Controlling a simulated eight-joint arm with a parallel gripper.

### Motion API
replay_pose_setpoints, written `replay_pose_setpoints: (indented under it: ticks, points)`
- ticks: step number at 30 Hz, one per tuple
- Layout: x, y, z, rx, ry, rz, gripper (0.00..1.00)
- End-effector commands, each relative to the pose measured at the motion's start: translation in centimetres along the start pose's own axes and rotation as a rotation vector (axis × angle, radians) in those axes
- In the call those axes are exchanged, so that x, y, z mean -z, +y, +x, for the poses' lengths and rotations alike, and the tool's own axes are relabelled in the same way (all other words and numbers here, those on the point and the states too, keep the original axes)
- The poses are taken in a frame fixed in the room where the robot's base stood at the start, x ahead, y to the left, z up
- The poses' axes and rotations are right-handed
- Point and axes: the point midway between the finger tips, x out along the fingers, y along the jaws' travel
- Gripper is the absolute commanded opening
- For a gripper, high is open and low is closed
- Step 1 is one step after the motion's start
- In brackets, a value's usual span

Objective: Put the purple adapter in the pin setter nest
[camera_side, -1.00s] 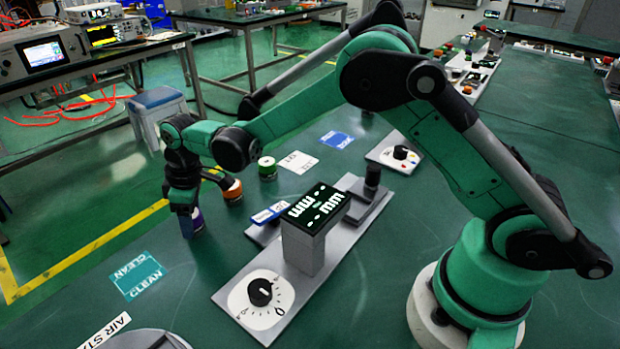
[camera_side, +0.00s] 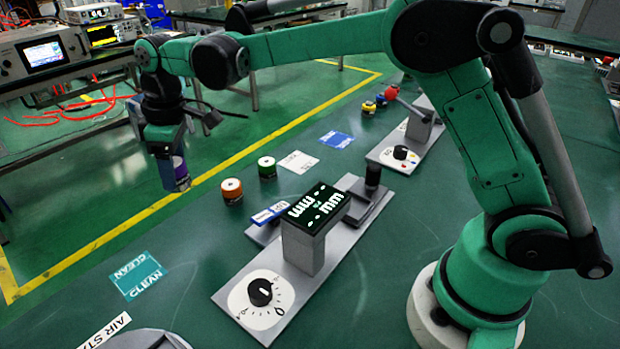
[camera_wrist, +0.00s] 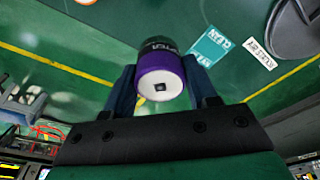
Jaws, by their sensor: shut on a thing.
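The purple adapter (camera_wrist: 162,84) is a short cylinder with a purple band and a pale end with a small dark square hole. In the wrist view my gripper (camera_wrist: 160,88) is shut on it, one finger on each side. In the side view my gripper (camera_side: 172,160) hangs at the left with the adapter (camera_side: 178,176) below it, raised above the table and apart from everything. I cannot tell which fixture is the pin setter nest. A grey fixture (camera_side: 228,296) with a dial and a dark display block stands mid-table, with a black post on its far part.
An orange-banded cylinder (camera_side: 232,192) and a green-banded one (camera_side: 267,168) stand right of my gripper. A second dial fixture (camera_side: 400,154) with a red-knobbed lever stands farther back. A CLEAN mat (camera_side: 138,276) lies front left. A round grey object (camera_side: 148,340) is at the front edge.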

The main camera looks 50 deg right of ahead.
Motion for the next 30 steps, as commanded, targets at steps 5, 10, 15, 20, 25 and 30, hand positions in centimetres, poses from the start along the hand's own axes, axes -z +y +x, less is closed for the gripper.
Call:
replay_pose_setpoints:
  ticks: [5, 10, 15, 20, 25, 30]
  points:
    - [0.7, 0.0, -4.7, 0.0, 0.0, 0.0, 0.0]
    - [1.2, 0.0, -7.4, 0.0, 0.0, 0.0, 0.0]
    - [1.2, 0.1, -8.8, -0.001, 0.0, 0.004, 0.0]
    - [-0.9, 1.9, -9.2, -0.011, 0.0, 0.071, 0.0]
    - [-7.5, 4.9, -8.5, -0.037, 0.0, 0.242, 0.0]
    - [-16.2, 5.8, -6.8, -0.067, 0.0, 0.443, 0.0]
